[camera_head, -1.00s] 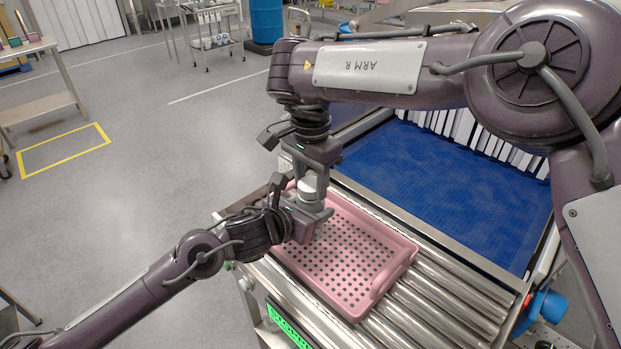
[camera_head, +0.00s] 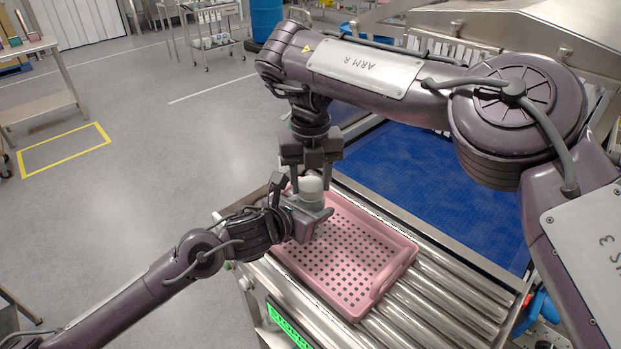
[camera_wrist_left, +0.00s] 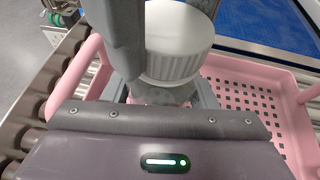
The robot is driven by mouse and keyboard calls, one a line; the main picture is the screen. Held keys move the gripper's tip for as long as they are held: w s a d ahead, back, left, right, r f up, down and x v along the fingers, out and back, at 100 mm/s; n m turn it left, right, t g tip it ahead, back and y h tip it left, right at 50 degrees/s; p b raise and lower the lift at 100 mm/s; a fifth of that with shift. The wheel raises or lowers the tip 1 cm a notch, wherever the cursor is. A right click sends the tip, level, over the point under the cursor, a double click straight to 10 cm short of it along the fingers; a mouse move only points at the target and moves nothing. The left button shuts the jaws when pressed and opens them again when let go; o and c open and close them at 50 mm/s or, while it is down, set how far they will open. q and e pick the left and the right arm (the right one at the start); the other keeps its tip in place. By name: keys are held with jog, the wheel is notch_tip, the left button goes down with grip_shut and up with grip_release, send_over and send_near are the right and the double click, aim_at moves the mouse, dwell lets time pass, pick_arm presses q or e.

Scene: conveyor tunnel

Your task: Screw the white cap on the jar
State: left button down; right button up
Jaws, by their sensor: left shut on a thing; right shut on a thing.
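The white cap (camera_head: 311,187) with a ribbed rim sits on top of the jar; it also shows large in the left wrist view (camera_wrist_left: 178,48). My right gripper (camera_head: 310,178) comes down from above and is shut on the cap, one finger on each side. One dark finger of it stands left of the cap in the left wrist view. My left gripper (camera_head: 308,214) is shut on the jar (camera_wrist_left: 160,96) below the cap. Most of the jar is hidden by the left gripper. Whether the cap's thread is tight cannot be told.
A pink perforated tray (camera_head: 399,262) lies under the grippers on a roller conveyor (camera_head: 447,299). A blue belt (camera_head: 440,190) runs behind it towards a strip curtain. Open floor lies to the left, with a trolley (camera_head: 212,40) at the back.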

pick_arm(q)
jog(key=shift+d, duration=0.1)
pick_arm(e)
jog(key=m, duration=0.7)
pick_arm(q)
jog(key=shift+s, duration=0.1)
pick_arm(e)
jog(key=m, duration=0.8)
jog(key=shift+m, duration=0.3)
jog(key=m, duration=0.6)
jog(key=shift+d, duration=0.1)
jog(key=m, duration=0.6)
jog(key=shift+m, duration=0.4)
jog(key=o, duration=1.1)
jog(key=shift+o, duration=0.2)
